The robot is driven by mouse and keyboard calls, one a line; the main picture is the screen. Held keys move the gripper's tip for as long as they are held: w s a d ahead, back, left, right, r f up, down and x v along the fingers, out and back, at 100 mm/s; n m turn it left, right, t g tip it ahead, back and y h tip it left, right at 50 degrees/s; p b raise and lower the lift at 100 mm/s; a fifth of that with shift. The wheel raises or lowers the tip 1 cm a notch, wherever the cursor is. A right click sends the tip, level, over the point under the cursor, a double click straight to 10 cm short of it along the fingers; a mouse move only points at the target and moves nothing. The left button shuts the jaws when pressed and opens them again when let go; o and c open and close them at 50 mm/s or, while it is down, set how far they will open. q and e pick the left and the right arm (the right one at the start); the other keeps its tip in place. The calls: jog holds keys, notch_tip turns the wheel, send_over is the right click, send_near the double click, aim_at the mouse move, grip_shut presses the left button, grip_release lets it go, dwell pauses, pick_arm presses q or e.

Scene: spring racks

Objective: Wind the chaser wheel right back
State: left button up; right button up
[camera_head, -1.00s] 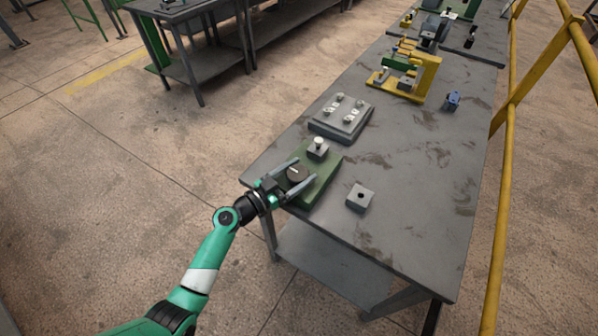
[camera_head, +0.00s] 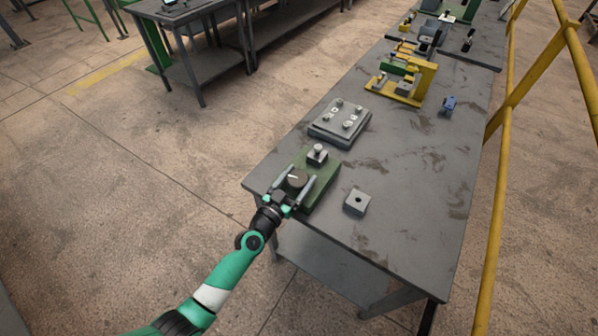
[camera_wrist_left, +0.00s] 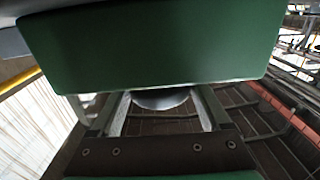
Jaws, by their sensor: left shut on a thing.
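The chaser wheel (camera_head: 297,179) is a dark round knob with a pale mark on top, on a green base block (camera_head: 322,192) near the front-left edge of the bench. My left gripper (camera_head: 299,181) has one finger on each side of the wheel and is shut on it. In the left wrist view the wheel (camera_wrist_left: 160,101) shows as a grey curved edge between the fingers, partly hidden by the green block (camera_wrist_left: 150,45). A silver knob on a small grey block (camera_head: 317,153) sits at the far end of the green base. My right gripper is not in view.
A grey plate with several small knobs (camera_head: 340,122) lies beyond the green base. A small grey block with a hole (camera_head: 357,201) is to the right. A yellow fixture (camera_head: 415,80) and a blue item (camera_head: 448,106) stand further back. A yellow railing (camera_head: 500,180) runs along the right.

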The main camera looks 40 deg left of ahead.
pick_arm(q)
jog(key=n+y+p, duration=0.1)
jog(key=y+p, duration=0.1)
jog(key=r+n+g+y+p, duration=0.1)
jog(key=y+p, duration=0.1)
jog(key=p, duration=0.1)
jog(key=shift+w+d+n, duration=0.1)
jog(key=shift+n, duration=0.2)
jog(key=shift+f+n+g+y, duration=0.25)
jog(key=shift+n+g+y, duration=0.15)
jog(key=shift+g+y, duration=0.15)
jog(key=shift+f+n+g+y, duration=0.15)
jog(key=shift+n+g+y, duration=0.1)
jog(key=shift+n+y, duration=0.3)
jog(key=shift+f+n+g+y+b, duration=0.2)
jog(key=shift+n+g+y+b, duration=0.3)
jog(key=shift+n+g+y, duration=0.4)
jog(key=shift+a+n+g+y+b, duration=0.2)
jog(key=shift+n+g+y+b, duration=0.35)
jog(key=shift+g+y+b, duration=0.4)
jog(key=shift+r+n+g+y, duration=0.1)
jog(key=shift+n+g+y, duration=0.15)
jog(key=shift+n+y, duration=0.1)
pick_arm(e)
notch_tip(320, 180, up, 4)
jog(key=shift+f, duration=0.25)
pick_arm(q)
jog(key=shift+s, duration=0.2)
